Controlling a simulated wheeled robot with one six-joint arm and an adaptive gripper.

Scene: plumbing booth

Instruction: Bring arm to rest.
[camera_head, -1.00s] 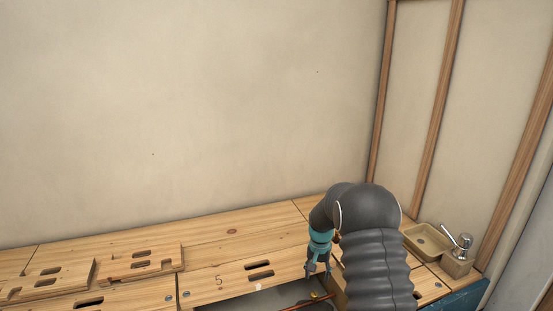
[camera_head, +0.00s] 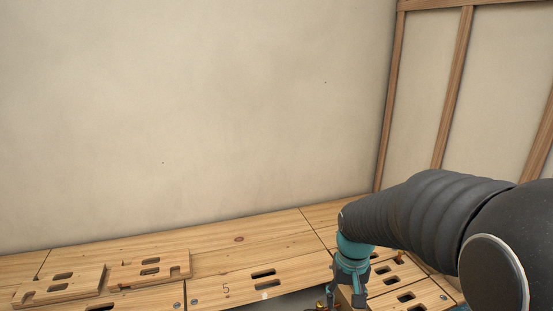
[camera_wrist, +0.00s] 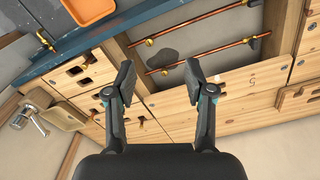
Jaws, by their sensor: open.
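My gripper (camera_head: 345,288) hangs at the lower right of the head view, at the front of the wooden bench (camera_head: 215,262), with my dark arm reaching in from the right. In the wrist view my gripper (camera_wrist: 157,82) has its two fingers spread wide apart with nothing between them. Beyond the fingertips is an open bay (camera_wrist: 215,57) in the bench with copper pipes (camera_wrist: 200,27) that have brass ends. The pipes are apart from the fingers.
Slotted wooden boards (camera_head: 150,267) lie on the bench at left. A plain wall (camera_head: 190,110) stands behind the bench, with a wood-framed wall (camera_head: 425,90) at right.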

